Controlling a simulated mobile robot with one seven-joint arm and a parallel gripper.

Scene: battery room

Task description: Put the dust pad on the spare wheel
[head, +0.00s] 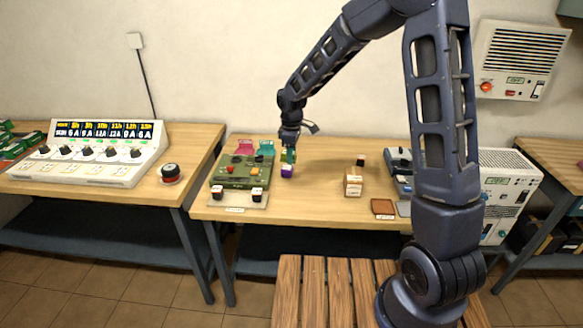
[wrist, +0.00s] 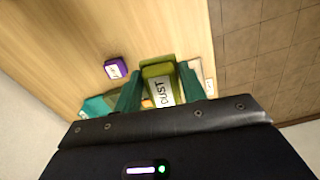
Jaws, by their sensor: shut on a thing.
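The dust pad (wrist: 158,71), an olive-green block with a white label reading DUST, is between my gripper's teal fingers in the wrist view. My gripper (wrist: 160,80) is shut on it. In the head view my gripper (head: 291,156) is over the middle table, just behind a purple block (head: 287,171); the pad is mostly hidden there. I cannot identify the spare wheel for certain.
The purple block (wrist: 116,69) is close beside the pad. A green control box (head: 240,171) stands left of my gripper. Stacked wooden blocks (head: 353,187) and a brown pad (head: 382,207) lie to the right. The table between is clear.

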